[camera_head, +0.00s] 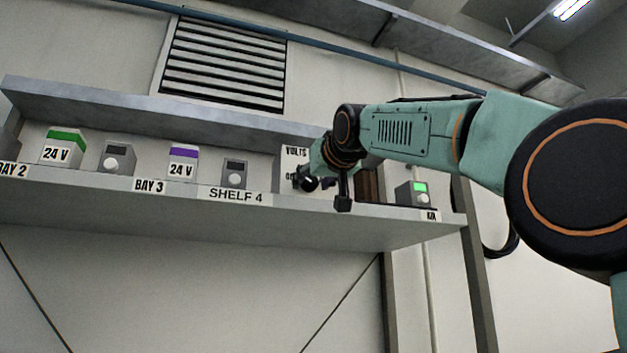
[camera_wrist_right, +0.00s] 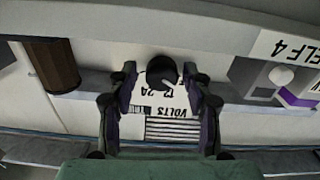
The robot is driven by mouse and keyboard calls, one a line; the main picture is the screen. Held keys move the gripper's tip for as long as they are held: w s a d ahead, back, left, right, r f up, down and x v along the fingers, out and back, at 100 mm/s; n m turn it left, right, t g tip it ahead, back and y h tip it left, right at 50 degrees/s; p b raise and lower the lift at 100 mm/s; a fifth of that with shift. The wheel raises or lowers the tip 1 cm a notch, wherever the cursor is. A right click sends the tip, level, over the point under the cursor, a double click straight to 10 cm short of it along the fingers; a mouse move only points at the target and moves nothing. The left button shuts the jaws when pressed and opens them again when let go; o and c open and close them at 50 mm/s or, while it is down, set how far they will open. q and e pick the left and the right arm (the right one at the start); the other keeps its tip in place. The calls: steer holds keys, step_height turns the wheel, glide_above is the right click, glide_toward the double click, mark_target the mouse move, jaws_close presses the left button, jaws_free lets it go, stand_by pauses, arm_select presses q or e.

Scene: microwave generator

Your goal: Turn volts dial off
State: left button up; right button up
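The white volts box (camera_head: 291,157) stands on the shelf, with "VOLTS" and part of "OFF" readable in the head view. Its round black dial (camera_wrist_right: 162,70) shows in the wrist view, where the lettering is upside down. A small pale mark shows at the dial's lower right edge; I cannot tell which label it points to. My right gripper (camera_wrist_right: 160,76) is open, one finger on each side of the dial, with visible gaps. In the head view my right gripper (camera_head: 322,187) covers much of the box front. My left gripper is not in view.
The shelf lip (camera_head: 290,208) runs below the box, and an overhang (camera_head: 150,110) runs above. A brown cylinder (camera_wrist_right: 50,66) stands close beside the box. A grey unit with a green light (camera_head: 419,187) is farther right. Grey units and 24 V boxes (camera_head: 182,165) stand left.

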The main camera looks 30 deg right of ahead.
steer(key=shift+w+a, duration=0.15)
steer(key=shift+w, duration=0.05)
steer(key=shift+c, duration=1.4)
steer(key=c, duration=0.7)
steer(key=shift+o, duration=0.2)
steer(key=shift+n, duration=0.7)
steer(key=shift+f, duration=0.1)
steer(key=o, duration=1.2)
steer(key=shift+s, duration=0.15)
steer(key=shift+c, duration=0.2)
